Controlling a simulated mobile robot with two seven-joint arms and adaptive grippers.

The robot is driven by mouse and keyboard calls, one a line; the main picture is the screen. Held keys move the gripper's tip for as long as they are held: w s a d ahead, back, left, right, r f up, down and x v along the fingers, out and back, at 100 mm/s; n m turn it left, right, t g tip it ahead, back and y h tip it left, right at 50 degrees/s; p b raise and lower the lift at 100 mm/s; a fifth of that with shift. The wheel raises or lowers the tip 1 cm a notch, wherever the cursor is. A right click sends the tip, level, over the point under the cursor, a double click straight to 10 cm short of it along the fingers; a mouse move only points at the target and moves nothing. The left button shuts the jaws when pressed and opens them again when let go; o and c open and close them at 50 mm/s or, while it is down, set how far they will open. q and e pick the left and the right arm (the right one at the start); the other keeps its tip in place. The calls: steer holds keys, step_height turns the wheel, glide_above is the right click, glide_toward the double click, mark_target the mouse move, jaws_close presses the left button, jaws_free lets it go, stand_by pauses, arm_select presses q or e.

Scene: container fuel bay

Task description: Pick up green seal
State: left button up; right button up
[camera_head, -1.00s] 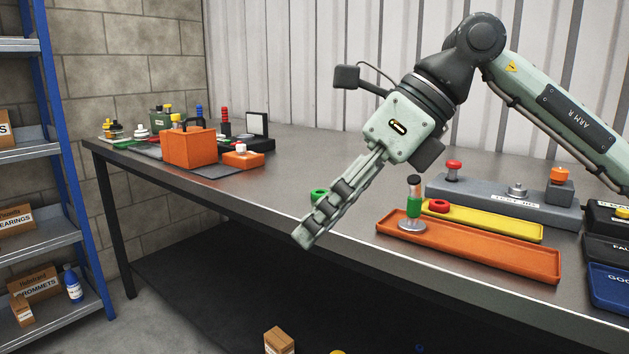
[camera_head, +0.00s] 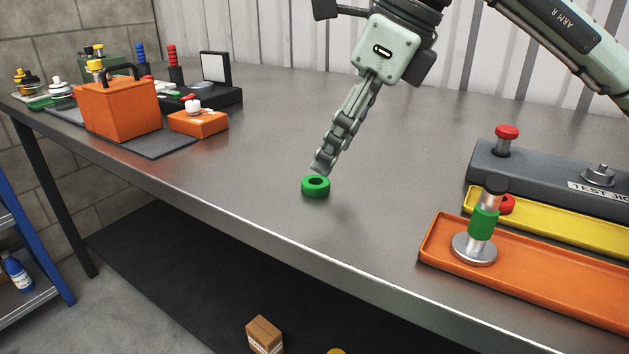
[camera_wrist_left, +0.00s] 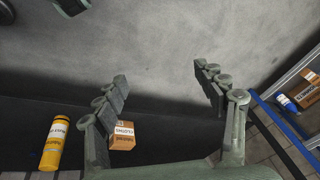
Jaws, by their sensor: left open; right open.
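The green seal (camera_head: 316,186) is a small ring lying flat and alone on the grey metal bench, near its front edge in the head view. My right gripper (camera_head: 321,168) points down at it, its fingertips just above and behind the ring's far rim. The fingers overlap edge-on in this view, and nothing shows between them. Whether they touch the seal I cannot tell. My left gripper (camera_wrist_left: 168,90) is open and empty in the left wrist view, its two fingers wide apart; it is outside the head view.
An orange tray (camera_head: 540,283) holds a metal-based stand with a green band (camera_head: 482,222). Behind it are a yellow tray (camera_head: 575,228) and a grey test jig (camera_head: 545,175). An orange box (camera_head: 122,112) stands at the left. The bench around the seal is clear.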

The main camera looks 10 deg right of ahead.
mark_target(318, 182)
steer(key=x, duration=0.4)
steer(key=shift+a+f, duration=0.1)
steer(key=shift+f, duration=0.25)
steer(key=c, duration=0.9)
